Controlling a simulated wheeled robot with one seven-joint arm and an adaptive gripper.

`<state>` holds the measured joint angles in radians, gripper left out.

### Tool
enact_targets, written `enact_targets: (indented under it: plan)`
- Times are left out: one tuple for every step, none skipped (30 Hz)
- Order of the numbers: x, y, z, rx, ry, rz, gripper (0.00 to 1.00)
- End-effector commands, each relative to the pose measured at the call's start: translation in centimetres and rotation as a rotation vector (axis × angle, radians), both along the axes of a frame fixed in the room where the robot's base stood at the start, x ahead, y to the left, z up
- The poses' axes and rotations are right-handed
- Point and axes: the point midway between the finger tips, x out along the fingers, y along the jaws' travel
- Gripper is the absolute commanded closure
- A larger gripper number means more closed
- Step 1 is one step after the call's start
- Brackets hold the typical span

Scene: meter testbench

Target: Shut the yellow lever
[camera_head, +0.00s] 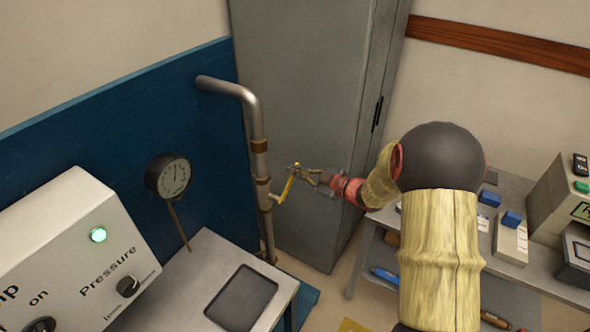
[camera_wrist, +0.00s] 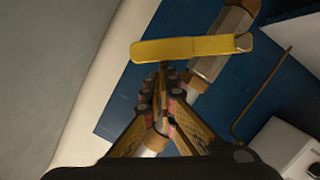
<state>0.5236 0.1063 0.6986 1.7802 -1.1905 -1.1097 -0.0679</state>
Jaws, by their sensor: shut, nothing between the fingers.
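The yellow lever (camera_head: 286,189) is on the vertical metal pipe (camera_head: 260,160) and slants up and away from it to the right. In the wrist view the lever (camera_wrist: 185,49) lies across the picture just beyond my fingertips, with the pipe (camera_wrist: 222,45) behind it. My gripper (camera_head: 308,176) is to the right of the lever, pointing at it. In the wrist view my gripper (camera_wrist: 160,80) has its fingers together with nothing between them. Its tips are close to the lever's middle; I cannot tell whether they touch it.
A round gauge (camera_head: 168,176) and a blue panel (camera_head: 130,120) are left of the pipe. The pressure box (camera_head: 75,240) and a grey bench (camera_head: 215,260) stand at lower left. A tall grey cabinet (camera_head: 300,80) stands behind my gripper. A side table (camera_head: 500,262) with devices is at right.

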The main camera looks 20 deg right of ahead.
Motion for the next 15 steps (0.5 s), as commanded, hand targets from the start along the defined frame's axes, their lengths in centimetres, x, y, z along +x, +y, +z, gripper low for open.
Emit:
enact_targets:
  plan:
    - [0.0, -0.1, -0.1, 0.009, 0.01, -0.002, 1.0]
    - [0.1, -0.2, -0.2, 0.016, 0.015, -0.002, 1.0]
    - [0.1, -0.3, -0.2, 0.026, 0.023, -0.002, 1.0]
    - [0.2, -0.4, -0.3, 0.034, 0.029, -0.002, 1.0]
    - [0.3, -0.5, -0.3, 0.044, 0.037, -0.004, 1.0]
    - [0.4, -0.7, -0.4, 0.059, 0.048, -0.003, 1.0]
    - [0.4, -0.8, -0.6, 0.073, 0.058, -0.003, 1.0]
    - [0.5, -0.9, -0.6, 0.087, 0.068, -0.003, 1.0]
    - [0.7, -1.1, -0.8, 0.106, 0.082, -0.003, 1.0]
    - [0.8, -1.3, -0.9, 0.122, 0.093, -0.003, 1.0]
    - [0.8, -1.4, -1.1, 0.141, 0.107, -0.003, 1.0]
    - [1.0, -1.6, -1.3, 0.166, 0.124, -0.004, 1.0]
    - [1.1, -1.8, -1.5, 0.185, 0.139, -0.003, 1.0]
    - [1.2, -1.9, -1.7, 0.205, 0.154, -0.003, 1.0]
    - [1.4, -2.1, -2.0, 0.231, 0.173, -0.003, 1.0]
